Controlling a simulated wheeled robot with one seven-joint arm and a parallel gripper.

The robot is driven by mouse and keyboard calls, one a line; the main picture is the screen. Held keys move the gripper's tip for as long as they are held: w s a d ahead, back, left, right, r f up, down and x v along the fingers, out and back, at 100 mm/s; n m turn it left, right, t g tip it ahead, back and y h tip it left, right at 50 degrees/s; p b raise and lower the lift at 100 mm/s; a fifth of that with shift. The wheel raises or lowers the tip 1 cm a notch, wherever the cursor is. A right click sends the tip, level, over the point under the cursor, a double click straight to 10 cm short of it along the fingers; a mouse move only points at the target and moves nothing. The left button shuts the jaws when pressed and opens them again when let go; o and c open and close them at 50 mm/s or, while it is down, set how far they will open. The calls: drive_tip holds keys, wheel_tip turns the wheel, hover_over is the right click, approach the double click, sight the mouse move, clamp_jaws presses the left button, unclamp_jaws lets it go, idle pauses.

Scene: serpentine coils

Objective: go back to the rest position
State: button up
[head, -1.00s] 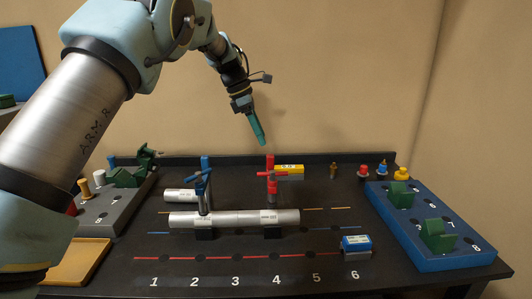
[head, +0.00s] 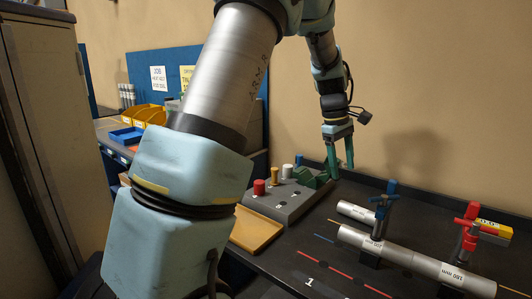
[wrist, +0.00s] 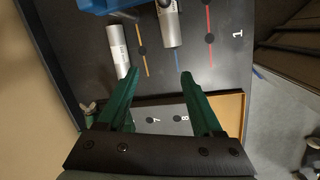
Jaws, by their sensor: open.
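My gripper (head: 340,152) has green fingers and hangs in the air above the back of the grey block tray in the head view. In the wrist view its fingers (wrist: 158,88) are spread apart with nothing between them. A long silver tube (head: 400,257) lies on black supports on the dark bench, with a blue clamp (head: 382,205) and a red clamp (head: 468,228) at it. A shorter silver tube (head: 356,212) lies behind; it also shows in the wrist view (wrist: 118,50).
The grey tray (head: 290,208) holds a red cylinder (head: 259,187), a white one (head: 287,171) and green blocks. A tan tray (head: 256,229) lies before it. Yellow bins (head: 150,114) stand on a side bench at left. A yellow block (head: 494,229) is at right.

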drive_tip(key=s+a+f+m, duration=0.2)
drive_tip(key=s+a, duration=0.3)
drive_tip(key=a, duration=0.4)
drive_tip(key=s+a+f+m+t+y, duration=0.1)
drive_tip(key=s+a+f+m, duration=0.1)
drive_tip(key=s+a, duration=0.3)
drive_tip(key=s+a+f+m+y, duration=0.1)
drive_tip(key=s+a, duration=0.4)
drive_tip(key=a, duration=0.9)
drive_tip(key=f+m, duration=0.1)
drive_tip(key=m, duration=0.1)
drive_tip(key=shift+s+f+m+t, duration=0.2)
drive_tip(key=shift+f+m+t, duration=0.15)
drive_tip(key=shift+m+t, duration=0.05)
